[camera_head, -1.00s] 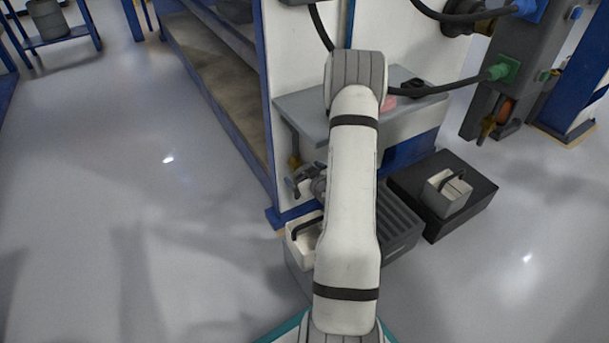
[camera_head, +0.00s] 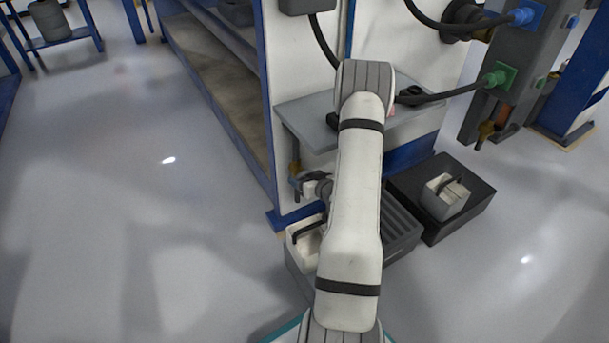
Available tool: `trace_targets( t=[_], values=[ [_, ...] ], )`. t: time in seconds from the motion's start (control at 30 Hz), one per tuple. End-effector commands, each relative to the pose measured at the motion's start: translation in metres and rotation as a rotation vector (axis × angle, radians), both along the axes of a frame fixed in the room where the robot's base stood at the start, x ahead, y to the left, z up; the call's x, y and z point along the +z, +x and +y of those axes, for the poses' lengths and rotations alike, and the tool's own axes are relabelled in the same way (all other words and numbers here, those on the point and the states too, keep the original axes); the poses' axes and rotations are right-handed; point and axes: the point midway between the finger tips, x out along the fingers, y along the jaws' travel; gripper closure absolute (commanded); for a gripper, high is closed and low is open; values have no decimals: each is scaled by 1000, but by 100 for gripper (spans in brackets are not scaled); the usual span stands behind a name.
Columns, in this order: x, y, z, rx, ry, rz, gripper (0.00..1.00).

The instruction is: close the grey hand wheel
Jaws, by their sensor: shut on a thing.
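My gripper (camera_head: 306,184) is low at the left front corner of the white and blue cabinet, below the small grey shelf. It is shut on a small grey thing, which appears to be the grey hand wheel (camera_head: 295,184), under a brass fitting (camera_head: 294,168) on a vertical pipe. The wheel is small and mostly covered by my gripper, so its outline and how far it is turned cannot be made out. My arm hides the area just right of the gripper.
The grey shelf (camera_head: 305,128) juts out above my gripper. A white bin with a black handle (camera_head: 303,243) and a ribbed dark box (camera_head: 401,224) stand below. A black platform (camera_head: 468,214) carries a small grey box (camera_head: 445,195). Open floor lies to the left.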

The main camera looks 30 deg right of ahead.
Motion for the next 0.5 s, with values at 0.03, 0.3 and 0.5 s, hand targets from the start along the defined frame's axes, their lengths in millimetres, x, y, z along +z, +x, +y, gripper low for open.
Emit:
trace_targets(
  t=[0.03, 0.3, 0.5],
  values=[
    [4, 0, -1, 1, 41, 0, 50],
    [0, 0, -1, -1, 169, -8, 50],
    [0, 0, -1, -1, 172, -9, 50]
  ],
)
